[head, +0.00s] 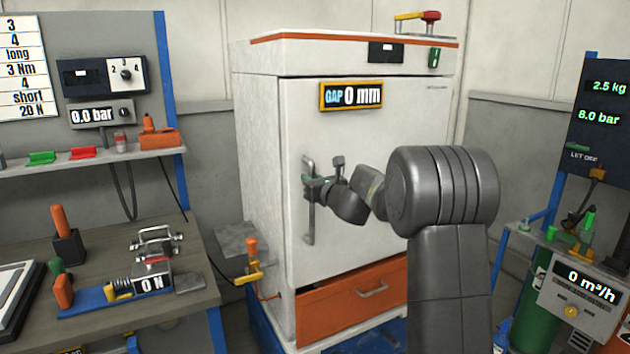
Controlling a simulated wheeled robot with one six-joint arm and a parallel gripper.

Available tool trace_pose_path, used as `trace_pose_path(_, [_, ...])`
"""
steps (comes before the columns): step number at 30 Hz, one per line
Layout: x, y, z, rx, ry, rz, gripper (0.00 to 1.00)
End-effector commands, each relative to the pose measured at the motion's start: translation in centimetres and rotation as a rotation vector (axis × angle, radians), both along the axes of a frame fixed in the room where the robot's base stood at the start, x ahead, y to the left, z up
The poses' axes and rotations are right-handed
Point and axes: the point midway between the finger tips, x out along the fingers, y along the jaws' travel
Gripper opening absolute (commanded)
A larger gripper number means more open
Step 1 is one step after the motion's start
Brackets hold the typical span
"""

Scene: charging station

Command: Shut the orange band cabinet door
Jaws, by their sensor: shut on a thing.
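The white cabinet with the orange band (345,37) stands in the middle of the head view. Its door (365,130) looks flush with the cabinet front. A display (350,96) at the door's top left reads "GAP 0 mm". A vertical bar handle (309,225) is on the door's left side. My gripper (312,187) is at the handle's middle and shut on it. My arm comes in from the lower right and hides part of the door's right side.
Below the door is an orange drawer (350,300), which looks slightly tilted or ajar. A workbench (190,300) with tools and a shelf (50,171) stand at the left. A gas panel (600,120) and a flow meter box (585,290) are at the right.

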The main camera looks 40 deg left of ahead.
Motion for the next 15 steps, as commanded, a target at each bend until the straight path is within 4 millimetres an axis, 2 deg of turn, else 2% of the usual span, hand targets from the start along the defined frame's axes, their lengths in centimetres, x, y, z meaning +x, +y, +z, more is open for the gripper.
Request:
trace_pose_path(2, [0.07, 0.10, 0.67, 0.010, -0.005, -0.001, 0.00])
trace_pose_path(3, [0.06, 0.11, 0.68, 0.010, -0.005, -0.001, 0.20])
trace_pose_path(5, [0.05, 0.10, 0.62, 0.009, -0.004, 0.000, 0.32])
trace_pose_path(6, [0.04, 0.09, 0.56, 0.008, -0.004, 0.000, 0.34])
trace_pose_path(15, [-0.06, -0.10, 0.32, 0.005, -0.003, 0.001, 0.34])
